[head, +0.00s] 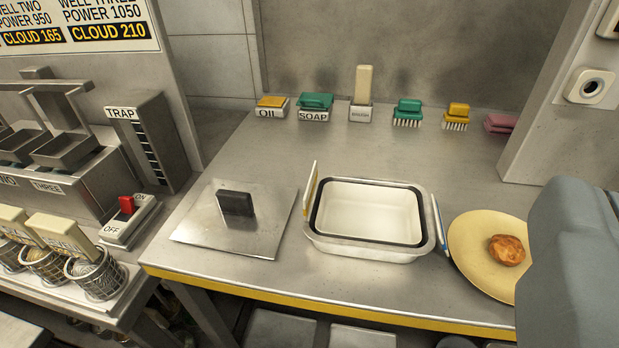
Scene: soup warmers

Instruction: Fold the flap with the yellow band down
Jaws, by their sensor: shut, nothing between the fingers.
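A steel rectangular container (325,247) with a white inside and a dark seal around its rim stands open on the steel counter. At its left side a thin cream flap (311,183) stands up, seen nearly edge-on; a small yellow patch shows low on it. At its right side another narrow flap (440,224) with a blue band is raised and tilted. A grey part of my arm (575,255) fills the lower right. My gripper's fingers are not in view.
A square steel lid (222,245) with a black handle lies left of the container. A yellow plate (478,262) holding a brown bun is close on the right. Brushes and OIL and SOAP holders line the back wall. The counter's front edge (330,311) is yellow.

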